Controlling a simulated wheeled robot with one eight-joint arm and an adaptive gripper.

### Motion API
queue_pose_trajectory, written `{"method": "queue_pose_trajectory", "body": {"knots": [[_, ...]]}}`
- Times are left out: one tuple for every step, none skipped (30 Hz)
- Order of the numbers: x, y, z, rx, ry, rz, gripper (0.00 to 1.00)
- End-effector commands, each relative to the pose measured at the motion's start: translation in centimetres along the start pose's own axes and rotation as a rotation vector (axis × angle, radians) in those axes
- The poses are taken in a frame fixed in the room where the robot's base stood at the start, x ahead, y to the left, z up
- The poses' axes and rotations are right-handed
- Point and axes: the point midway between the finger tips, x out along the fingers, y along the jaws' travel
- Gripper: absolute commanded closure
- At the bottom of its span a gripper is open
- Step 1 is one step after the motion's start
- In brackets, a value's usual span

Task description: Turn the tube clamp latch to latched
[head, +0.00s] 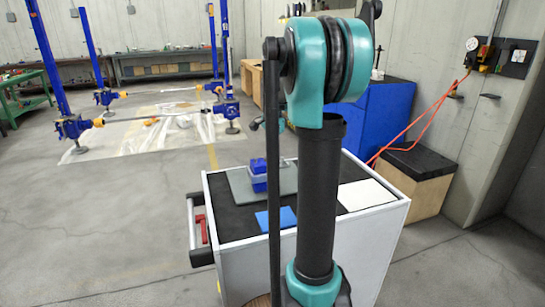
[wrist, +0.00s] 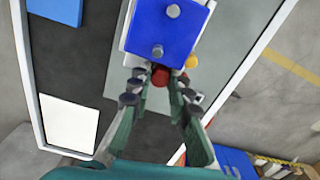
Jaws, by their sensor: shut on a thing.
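The tube clamp appears as a blue block (wrist: 165,32) with two grey bolt heads in the wrist view. A red latch part (wrist: 160,76) sticks out at its near edge, with a small yellow part (wrist: 191,62) beside it. My gripper (wrist: 159,80) has its two fingers on either side of the red part and is shut on it. The fingers hide part of the latch, so its exact angle is unclear. In the head view the blue clamp (head: 259,184) stands on a grey plate (head: 288,178), left of my arm. My gripper cannot be made out there.
The plate lies on a dark-topped white cart (head: 219,204). A blue pad (head: 276,218) and a white sheet (head: 366,195) lie on the cart top. A red-handled item (head: 200,228) hangs at its left side. Blue screw jacks (head: 72,127) stand behind, with open floor at left.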

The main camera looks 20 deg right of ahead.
Motion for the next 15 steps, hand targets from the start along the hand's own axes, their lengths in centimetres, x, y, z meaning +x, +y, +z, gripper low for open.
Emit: {"method": "queue_pose_trajectory", "body": {"knots": [[-0.01, -0.01, 0.0, -0.02, 0.0, 0.0, 1.0], [-0.02, -0.01, 0.0, -0.034, 0.0, 0.0, 1.0], [-0.02, -0.01, 0.0, -0.047, 0.0, 0.0, 1.0], [-0.02, -0.01, 0.0, -0.051, 0.0, 0.0, 1.0], [-0.02, -0.01, 0.0, -0.053, 0.0, 0.0, 1.0], [-0.02, -0.01, 0.0, -0.052, 0.0, 0.0, 1.0], [-0.02, -0.01, 0.0, -0.052, 0.0, 0.0, 1.0], [-0.02, -0.01, 0.0, -0.052, 0.0, 0.0, 1.0], [-0.02, -0.02, 0.0, -0.052, 0.0, 0.0, 1.0], [-0.02, -0.02, 0.0, -0.052, 0.0, 0.0, 1.0], [-0.02, -0.02, 0.0, -0.052, 0.0, 0.0, 0.8], [-0.02, -0.02, 0.0, -0.052, 0.0, 0.0, 0.75], [-0.02, -0.02, 0.0, -0.051, 0.0, 0.0, 0.71], [-0.02, -0.02, 0.0, -0.051, 0.0, 0.0, 0.67], [-0.02, -0.01, 0.0, -0.051, 0.0, 0.0, 0.62]]}}
